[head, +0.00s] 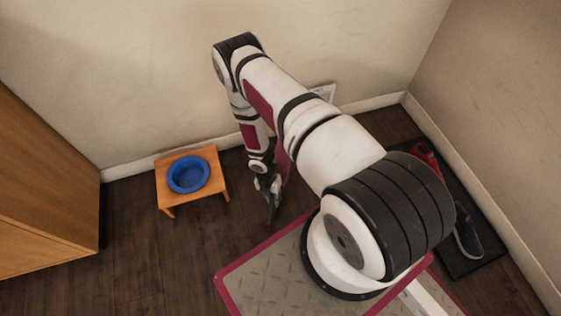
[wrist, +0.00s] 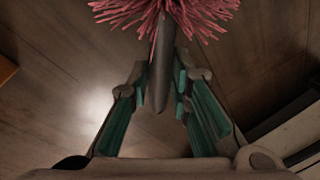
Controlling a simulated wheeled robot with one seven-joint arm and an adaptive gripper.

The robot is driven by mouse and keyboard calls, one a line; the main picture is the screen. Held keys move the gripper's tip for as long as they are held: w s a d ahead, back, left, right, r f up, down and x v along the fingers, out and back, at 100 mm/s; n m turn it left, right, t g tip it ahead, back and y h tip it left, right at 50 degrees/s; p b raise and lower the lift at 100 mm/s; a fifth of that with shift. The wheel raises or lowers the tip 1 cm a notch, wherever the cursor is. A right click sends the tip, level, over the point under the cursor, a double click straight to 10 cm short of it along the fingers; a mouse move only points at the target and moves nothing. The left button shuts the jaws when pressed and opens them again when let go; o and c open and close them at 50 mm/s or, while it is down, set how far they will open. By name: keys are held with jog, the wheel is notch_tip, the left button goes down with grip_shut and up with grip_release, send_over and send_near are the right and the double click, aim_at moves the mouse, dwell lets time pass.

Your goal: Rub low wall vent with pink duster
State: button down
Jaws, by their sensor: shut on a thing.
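The pink duster (wrist: 180,14) shows at the top of the wrist view, with frayed pink strands and a grey handle. My gripper (wrist: 161,75) is shut on the handle between its green-lined fingers, and the pink head lies beyond the fingertips. In the head view my gripper (head: 268,190) hangs pointing down near the floor, in front of the back wall. A dull pink patch beside it may be the duster, but I cannot tell. A pale panel low on the back wall, likely the vent (head: 325,91), is mostly hidden behind my arm.
A small wooden stand (head: 209,198) with a blue bowl (head: 188,174) is left of my gripper. A wooden cabinet (head: 40,180) stands at the far left. A dark mat (head: 476,262) with shoes (head: 466,236) lies along the right wall. Bare floor lies between stand and gripper.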

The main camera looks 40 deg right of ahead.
jog(key=shift+w, duration=0.1)
dwell(0.5)
jog(key=w+b, duration=0.1)
jog(key=w, duration=0.1)
jog(key=w+d+b, duration=0.1)
jog(key=w+b, duration=0.1)
jog(key=shift+w+d+f, duration=0.1)
jog(key=shift+w+d, duration=0.25)
jog(key=shift+w, duration=0.4)
jog(key=shift+w+d, duration=0.15)
jog(key=shift+w, duration=0.4)
jog(key=shift+w+d, duration=0.2)
jog(key=shift+w, duration=0.5)
jog(key=shift+s+d, duration=0.75)
jog(key=shift+d, duration=1.95)
jog(key=shift+s+d, duration=0.8)
jog(key=shift+d, duration=1.85)
jog(key=shift+s+d, duration=0.75)
jog(key=shift+d, duration=1.95)
jog(key=shift+w+a, duration=0.55)
jog(key=shift+a, duration=1.1)
jog(key=shift+w+a, duration=0.5)
jog(key=shift+a, duration=1.15)
jog(key=shift+w+a, duration=0.55)
jog(key=shift+a, duration=1.1)
